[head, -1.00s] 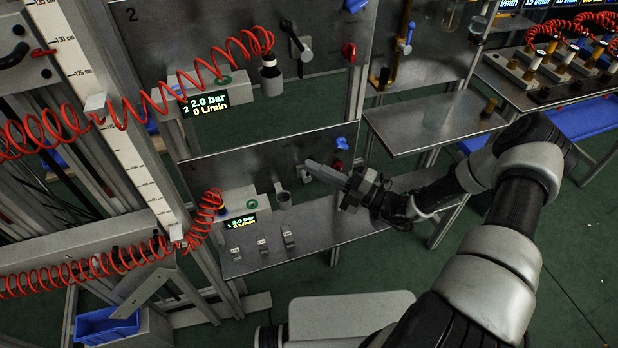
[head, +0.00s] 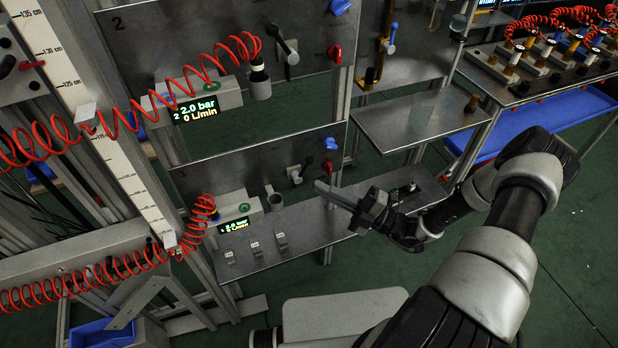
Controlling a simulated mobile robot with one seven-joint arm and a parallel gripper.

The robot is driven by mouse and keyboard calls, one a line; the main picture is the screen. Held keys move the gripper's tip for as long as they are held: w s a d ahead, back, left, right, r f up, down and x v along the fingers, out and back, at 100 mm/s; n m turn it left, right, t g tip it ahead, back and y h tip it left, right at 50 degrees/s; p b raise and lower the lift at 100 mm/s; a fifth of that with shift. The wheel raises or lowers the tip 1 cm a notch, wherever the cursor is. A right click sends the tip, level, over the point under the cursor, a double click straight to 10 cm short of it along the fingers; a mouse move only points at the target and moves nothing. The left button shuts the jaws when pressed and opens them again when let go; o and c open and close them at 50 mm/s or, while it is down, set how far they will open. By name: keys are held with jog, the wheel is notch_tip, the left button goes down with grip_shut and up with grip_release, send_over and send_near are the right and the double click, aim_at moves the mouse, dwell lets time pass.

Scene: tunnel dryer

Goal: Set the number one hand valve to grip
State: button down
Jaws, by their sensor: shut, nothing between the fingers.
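The number one panel (head: 238,174) is the lower metal panel, marked 1 at its left. Its hand valve (head: 294,174) is a pale block with a lever; the lever's black end (head: 308,161) points up and to the right. Any position marks around it are too small to read. My gripper (head: 319,187) is shut and empty, its fingers pointing left toward the panel. In the picture the fingertips are just below and right of the valve; they look apart from the lever, but the depth gap is hard to tell.
A red knob (head: 327,167) and blue knob (head: 329,144) sit right of the valve. A grey cup (head: 274,201) and display (head: 237,225) are left. Small labelled blocks (head: 255,248) stand on the metal shelf (head: 300,240). The number two panel (head: 215,45) with its lever is above.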

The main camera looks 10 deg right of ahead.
jog(key=shift+v, duration=1.15)
jog(key=shift+f, duration=0.2)
